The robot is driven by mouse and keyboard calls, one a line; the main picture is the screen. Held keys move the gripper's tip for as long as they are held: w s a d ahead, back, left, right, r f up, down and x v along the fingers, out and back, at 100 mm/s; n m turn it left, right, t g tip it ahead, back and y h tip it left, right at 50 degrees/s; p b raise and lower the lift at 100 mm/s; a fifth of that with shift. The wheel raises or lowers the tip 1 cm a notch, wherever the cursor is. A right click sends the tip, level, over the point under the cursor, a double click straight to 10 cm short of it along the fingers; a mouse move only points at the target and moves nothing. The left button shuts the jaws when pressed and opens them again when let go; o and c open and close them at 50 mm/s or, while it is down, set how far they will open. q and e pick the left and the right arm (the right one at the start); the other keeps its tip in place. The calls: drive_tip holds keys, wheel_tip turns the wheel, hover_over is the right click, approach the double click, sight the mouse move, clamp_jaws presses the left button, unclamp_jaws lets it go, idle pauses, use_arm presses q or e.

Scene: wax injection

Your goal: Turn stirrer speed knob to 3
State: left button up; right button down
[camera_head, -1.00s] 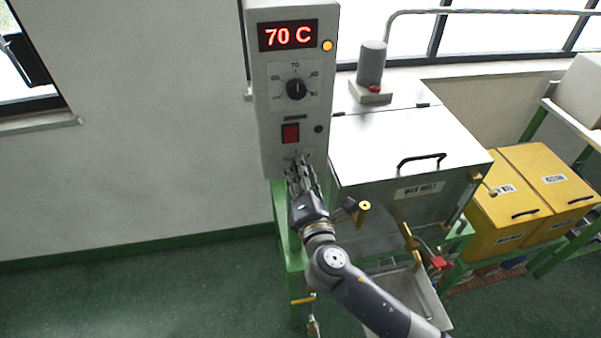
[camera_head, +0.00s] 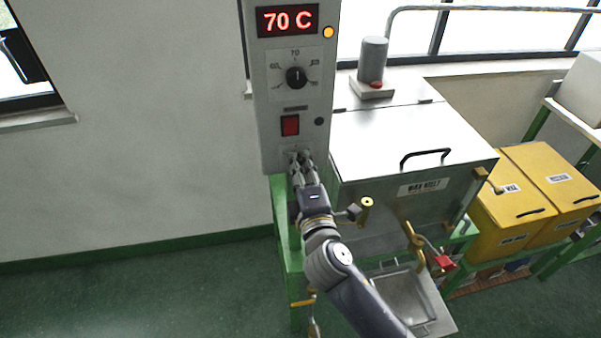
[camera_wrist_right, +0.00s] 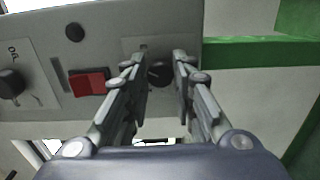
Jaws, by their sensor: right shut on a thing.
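The grey control box (camera_head: 260,120) stands against the wall. Its lowest control, a small dark stirrer knob (camera_wrist_right: 160,73), shows between my right fingers in the right wrist view. The knob's pointer and scale are too small and covered to read. My left gripper is not in view.
Above are the red switch (camera_head: 290,125), the temperature dial (camera_head: 296,77) and the display (camera_head: 288,20) reading 70 C. The metal wax tank (camera_head: 405,145), with brass valves, stands close on the right. Yellow bins (camera_head: 545,175) are farther right. Floor at left is clear.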

drive_tip(key=shift+f+m+b, duration=0.15)
drive_tip(key=shift+m+b, duration=0.7)
drive_tip(key=shift+m, duration=2.15)
drive_tip(key=c, duration=1.3)
unclamp_jaws()
drive_tip(key=shift+c, duration=0.2)
drive_tip(key=s+d, duration=0.2)
drive_tip(key=s, duration=1)
drive_tip(key=shift+d, duration=0.15)
drive_tip(key=shift+w, duration=0.1)
